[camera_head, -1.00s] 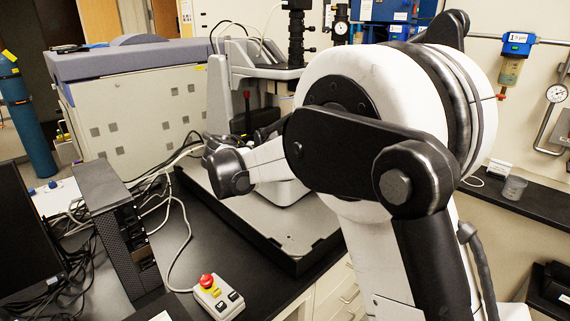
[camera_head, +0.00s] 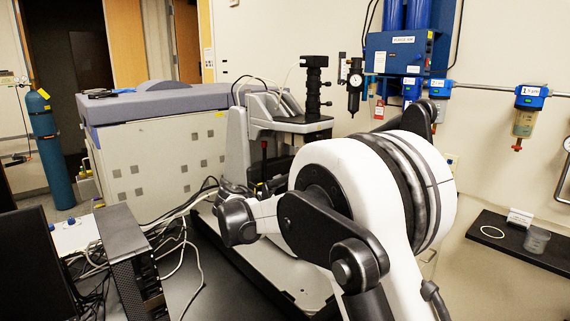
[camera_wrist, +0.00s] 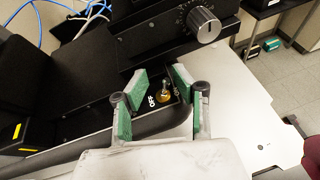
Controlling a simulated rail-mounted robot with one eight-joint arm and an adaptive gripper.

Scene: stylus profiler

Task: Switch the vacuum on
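In the wrist view, a small metal toggle switch (camera_wrist: 165,90) with a brass-coloured nut sits on a black panel. The word OFF is printed to its left; a label at its right is mostly hidden by a finger. My gripper (camera_wrist: 160,101) is open, with green-padded fingers on either side of the switch. I see a gap between the switch and both pads, and nothing is held. In the head view, the stylus profiler (camera_head: 290,123) stands behind my arm, which hides its lower part. The switch and gripper fingertips cannot be made out there.
A silver knob (camera_wrist: 204,25) is above the switch in the wrist view, and a black cable runs below it. In the head view, a computer tower (camera_head: 128,262) and loose cables are at left. A shelf with a clear cup (camera_head: 537,241) is at right.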

